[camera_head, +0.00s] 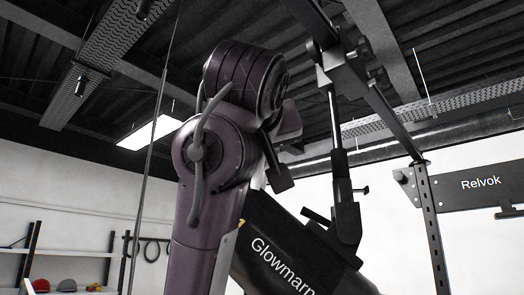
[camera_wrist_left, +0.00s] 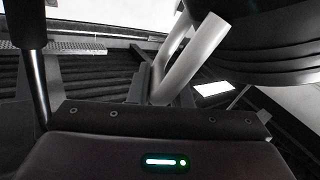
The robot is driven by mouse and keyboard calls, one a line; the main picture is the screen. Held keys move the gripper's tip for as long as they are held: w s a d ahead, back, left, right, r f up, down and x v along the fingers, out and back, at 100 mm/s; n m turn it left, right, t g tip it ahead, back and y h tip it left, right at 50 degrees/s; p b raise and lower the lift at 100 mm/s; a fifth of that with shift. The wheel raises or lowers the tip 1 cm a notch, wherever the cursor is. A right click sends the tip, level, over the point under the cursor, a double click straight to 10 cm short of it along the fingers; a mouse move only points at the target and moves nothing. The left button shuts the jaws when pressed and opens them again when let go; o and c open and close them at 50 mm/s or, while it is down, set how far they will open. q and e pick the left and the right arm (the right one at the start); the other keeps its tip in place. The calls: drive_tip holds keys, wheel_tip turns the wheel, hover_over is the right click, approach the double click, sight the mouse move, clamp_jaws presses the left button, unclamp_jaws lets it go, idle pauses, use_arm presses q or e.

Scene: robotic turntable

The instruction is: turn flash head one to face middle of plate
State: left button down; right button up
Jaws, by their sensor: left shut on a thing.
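A black flash head (camera_head: 283,258) with white lettering "Glowmarn" is at the lower middle of the head view, tilted down to the right. It hangs by a bracket under a dark vertical rod (camera_head: 341,165). My left arm rises in front of it and hides its left end. My left gripper (camera_head: 280,158) is at the upper left end of the flash head and is shut on it; the contact is mostly hidden. The left wrist view shows a dark housing with a green light and no clear fingertips. The plate is not in view. My right gripper is not in view.
A dark overhead frame (camera_head: 370,85) holds the rod, with a perforated post (camera_head: 434,230) to its right. A black bar marked "Relvok" (camera_head: 480,185) is at the right. A thin pole (camera_head: 150,160) stands left of my arm. Shelves (camera_head: 70,252) are far behind.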

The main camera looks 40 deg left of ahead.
use_arm(q)
drive_tip(key=shift+s+d+n+g+y, duration=0.3)
drive_tip(key=shift+n+y, duration=0.1)
drive_tip(key=shift+y, duration=0.1)
drive_tip(key=shift+s+y, duration=0.1)
drive_tip(key=shift+y, duration=0.2)
drive_tip(key=shift+s+d+g, duration=0.1)
drive_tip(key=shift+g, duration=0.2)
drive_tip(key=c, duration=1.6)
unclamp_jaws()
drive_tip(key=shift+o, duration=0.8)
drive_tip(key=shift+w+d, duration=0.15)
drive_tip(key=shift+w, duration=0.1)
drive_tip(key=shift+f, duration=0.1)
